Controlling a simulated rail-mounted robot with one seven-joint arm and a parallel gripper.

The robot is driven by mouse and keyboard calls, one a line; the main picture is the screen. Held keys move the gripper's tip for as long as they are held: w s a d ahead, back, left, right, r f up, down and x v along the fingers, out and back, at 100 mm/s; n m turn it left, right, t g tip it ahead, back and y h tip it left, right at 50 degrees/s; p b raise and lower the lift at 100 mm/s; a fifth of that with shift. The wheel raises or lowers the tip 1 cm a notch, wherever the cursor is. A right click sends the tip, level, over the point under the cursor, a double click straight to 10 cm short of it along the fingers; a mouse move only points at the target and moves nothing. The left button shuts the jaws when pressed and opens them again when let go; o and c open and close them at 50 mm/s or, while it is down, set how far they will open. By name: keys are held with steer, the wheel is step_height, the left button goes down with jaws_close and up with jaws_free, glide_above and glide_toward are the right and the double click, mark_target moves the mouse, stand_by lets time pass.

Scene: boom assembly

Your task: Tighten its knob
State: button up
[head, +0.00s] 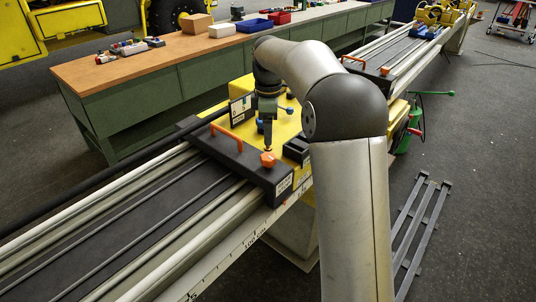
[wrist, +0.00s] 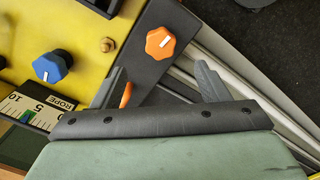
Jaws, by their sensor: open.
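An orange knob (wrist: 160,43) with a white mark on its top sits on the dark crossbar (wrist: 138,68), ahead of and between my fingertips in the wrist view. In the head view the orange knob (head: 267,160) is near the right end of the dark crossbar (head: 215,148), just below my gripper (head: 268,146). In the wrist view my gripper (wrist: 162,72) is open, with one dark finger on each side and nothing between them. The knob appears apart from both fingers. A blue knob (wrist: 52,66) sits on the yellow plate (wrist: 85,45) to the left.
An orange handle (head: 226,137) stands on the crossbar left of the knob; part of it shows beside my left finger. A scale labelled ROPE (wrist: 35,108) lies at lower left. Rails (head: 95,215) run beneath. A workbench (head: 190,65) with boxes and tools stands behind.

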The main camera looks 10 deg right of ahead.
mark_target(268, 156)
step_height(268, 156, down, 9)
steer(key=shift+f, duration=0.2)
steer(key=c, duration=1)
